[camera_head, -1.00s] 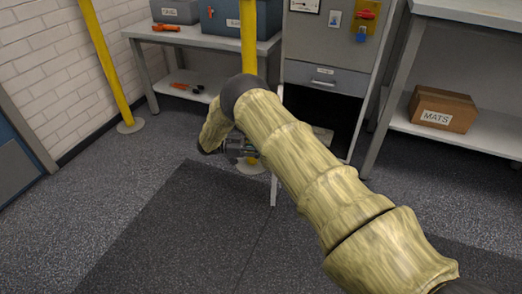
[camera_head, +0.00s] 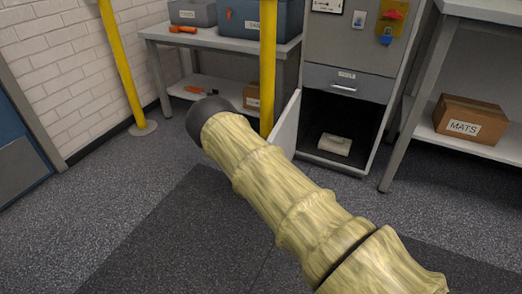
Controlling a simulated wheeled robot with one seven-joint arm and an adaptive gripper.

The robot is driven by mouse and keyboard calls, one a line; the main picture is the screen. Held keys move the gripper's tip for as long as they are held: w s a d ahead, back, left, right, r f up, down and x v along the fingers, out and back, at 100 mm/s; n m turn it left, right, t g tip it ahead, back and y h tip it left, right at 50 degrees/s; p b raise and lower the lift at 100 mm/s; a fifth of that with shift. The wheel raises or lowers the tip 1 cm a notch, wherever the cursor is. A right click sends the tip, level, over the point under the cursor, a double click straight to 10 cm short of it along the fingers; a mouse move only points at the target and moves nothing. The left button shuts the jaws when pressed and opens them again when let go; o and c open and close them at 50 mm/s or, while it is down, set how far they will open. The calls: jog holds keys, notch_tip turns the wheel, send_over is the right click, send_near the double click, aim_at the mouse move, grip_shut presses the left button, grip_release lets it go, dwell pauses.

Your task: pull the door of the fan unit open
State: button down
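The grey fan unit (camera_head: 338,52) stands at the back, right of centre, with a labelled drawer (camera_head: 346,82) above a dark lower compartment (camera_head: 367,125). Its pale door (camera_head: 287,126) stands open, swung out to the left of the compartment. My arm covers the door's lower part. A small pale block (camera_head: 334,144) lies on the compartment floor. My arm reaches from the lower right up to a dark joint left of the door. My gripper does not show; it is hidden beyond that joint, so contact with the door cannot be seen.
A yellow post (camera_head: 267,60) rises just left of the door, and another yellow post (camera_head: 121,70) stands by the brick wall. A bench (camera_head: 225,43) with bins is behind. A shelf with a MATS box (camera_head: 470,119) stands right. The floor at left is clear.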

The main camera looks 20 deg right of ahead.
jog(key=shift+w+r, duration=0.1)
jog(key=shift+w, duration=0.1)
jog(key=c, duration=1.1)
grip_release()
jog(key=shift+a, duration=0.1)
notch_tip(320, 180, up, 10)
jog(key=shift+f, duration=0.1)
